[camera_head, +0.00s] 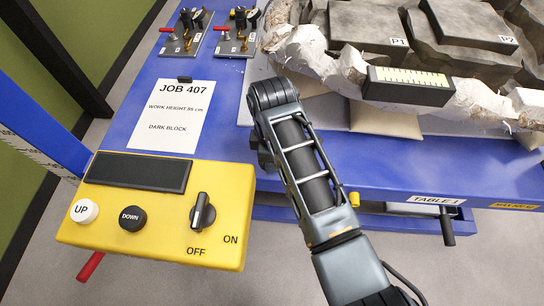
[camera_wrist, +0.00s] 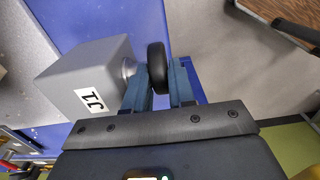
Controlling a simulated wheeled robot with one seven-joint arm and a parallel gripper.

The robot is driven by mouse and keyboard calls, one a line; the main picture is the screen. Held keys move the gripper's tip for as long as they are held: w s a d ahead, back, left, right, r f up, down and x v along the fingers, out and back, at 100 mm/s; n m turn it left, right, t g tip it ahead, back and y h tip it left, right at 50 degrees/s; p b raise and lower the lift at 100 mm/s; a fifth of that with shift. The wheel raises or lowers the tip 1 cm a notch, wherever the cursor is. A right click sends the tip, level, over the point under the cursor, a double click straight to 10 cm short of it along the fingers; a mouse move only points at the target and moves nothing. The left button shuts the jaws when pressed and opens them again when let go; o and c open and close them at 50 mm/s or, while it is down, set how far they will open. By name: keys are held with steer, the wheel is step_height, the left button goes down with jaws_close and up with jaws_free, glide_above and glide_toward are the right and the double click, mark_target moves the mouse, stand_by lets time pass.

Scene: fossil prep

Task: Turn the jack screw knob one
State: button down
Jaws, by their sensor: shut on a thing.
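In the wrist view, a grey jack block (camera_wrist: 90,72) has a white label, upside down, that seems to read J1. A black round knob (camera_wrist: 157,66) sits on a short metal shaft at the block's right side. My gripper (camera_wrist: 160,84) has its two blue fingers on either side of the knob and is shut on it. The lower part of the knob is between the fingers. In the head view my arm reaches over the table, and the gripper, knob and jack block are hidden.
In the head view, a yellow control box (camera_head: 160,245) with UP and DOWN buttons and an ON/OFF switch stands at the front left. A JOB 407 sheet (camera_head: 172,115) lies on the blue table (camera_head: 225,95). A fossil block in white plaster (camera_head: 310,50) fills the back right.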

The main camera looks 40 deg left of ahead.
steer(key=shift+w+d+g+y, duration=0.15)
steer(key=shift+g+y, duration=0.25)
steer(key=shift+y, duration=0.3)
steer(key=c, duration=1)
jaws_free()
steer(key=shift+c, duration=0.2)
steer(key=shift+w+d+r, duration=0.1)
steer(key=shift+d+r, duration=0.05)
steer(key=shift+r, duration=1.15)
steer(key=shift+w+d+r, duration=0.1)
steer(key=shift+d+r, duration=0.05)
steer(key=shift+r, duration=1.1)
steer(key=shift+w+d+r, duration=0.1)
steer(key=shift+d+r, duration=0.05)
steer(key=shift+r, duration=1.15)
